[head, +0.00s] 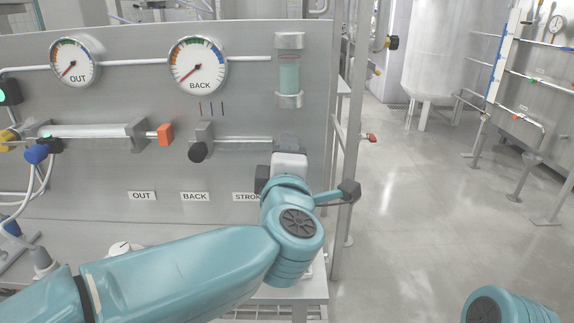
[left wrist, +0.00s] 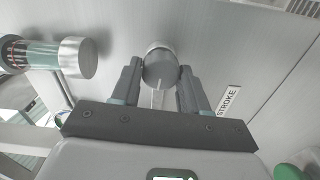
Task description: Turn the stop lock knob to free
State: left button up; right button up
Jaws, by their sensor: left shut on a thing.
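A grey round knob (left wrist: 160,70), which I take for the stop lock knob, stands out from the steel panel in the left wrist view. My left gripper (left wrist: 161,72) is shut on it, with one finger on each side. In the head view my left wrist hides the knob and the fingers, in front of the panel's right part. The knob's pointer or marks cannot be made out. The STROKE label (left wrist: 229,101) is beside the gripper in the left wrist view; it is partly covered by my arm in the head view (head: 246,197). My right gripper is not in view.
Two gauges, OUT (head: 74,62) and BACK (head: 198,65), and a sight glass (head: 289,75) are above on the panel (head: 120,100). A black knob (head: 198,152) and an orange block (head: 165,133) stand out to the left. Open floor (head: 420,220) lies right of the frame post.

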pick_arm(q)
jog(key=shift+n+b, duration=0.35)
jog(key=shift+n, duration=0.25)
jog(key=o, duration=1)
